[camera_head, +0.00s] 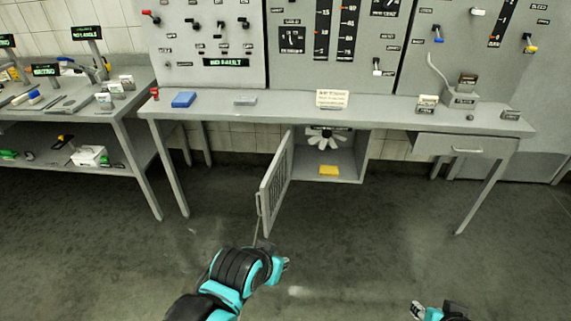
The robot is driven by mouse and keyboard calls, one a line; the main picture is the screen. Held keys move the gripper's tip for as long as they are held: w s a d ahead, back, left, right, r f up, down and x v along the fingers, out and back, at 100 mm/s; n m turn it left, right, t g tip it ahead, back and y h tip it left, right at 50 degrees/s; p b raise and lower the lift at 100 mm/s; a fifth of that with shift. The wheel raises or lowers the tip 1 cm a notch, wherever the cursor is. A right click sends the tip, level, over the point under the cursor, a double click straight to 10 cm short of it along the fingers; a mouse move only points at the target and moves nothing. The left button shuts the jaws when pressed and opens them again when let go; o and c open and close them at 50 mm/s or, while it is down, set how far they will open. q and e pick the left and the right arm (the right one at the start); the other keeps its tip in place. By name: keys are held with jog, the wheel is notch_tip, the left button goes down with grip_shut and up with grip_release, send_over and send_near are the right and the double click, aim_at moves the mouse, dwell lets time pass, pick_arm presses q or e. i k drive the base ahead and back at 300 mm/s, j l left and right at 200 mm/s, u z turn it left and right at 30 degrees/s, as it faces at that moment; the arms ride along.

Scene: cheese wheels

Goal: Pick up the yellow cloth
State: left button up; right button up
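The yellow cloth (328,170) lies flat on the floor of an open cabinet (347,163) under the grey bench, near its front edge. The cabinet door (276,187) is swung open toward me on the left side of the opening. My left gripper (283,264) is low in the middle of the view, in front of the door and well short of the cloth. My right gripper (418,309) is at the bottom edge, right of centre, also far from the cloth. Both look empty, but their fingers are too small to tell whether they are open or shut.
The grey bench (385,113) carries a blue block (184,99), a grey block (245,100) and small signs. A white fan-like object (323,139) is at the cabinet's back. A drawer (466,147) is at right. The dark floor (370,235) ahead is clear.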

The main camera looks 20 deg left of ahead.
aim_at(332, 170)
jog(key=i+j, duration=0.15)
jog(key=j, duration=0.3)
jog(key=i+j+z, duration=0.15)
jog(key=j, duration=0.35)
jog(key=i+j, duration=0.1)
jog(key=j, duration=0.35)
jog(key=i+j+z, duration=0.15)
jog(key=j, duration=0.35)
jog(key=i+j, duration=0.1)
jog(key=j, duration=0.4)
jog(key=i+j+z, duration=0.15)
jog(key=j, duration=0.35)
jog(key=k, duration=0.05)
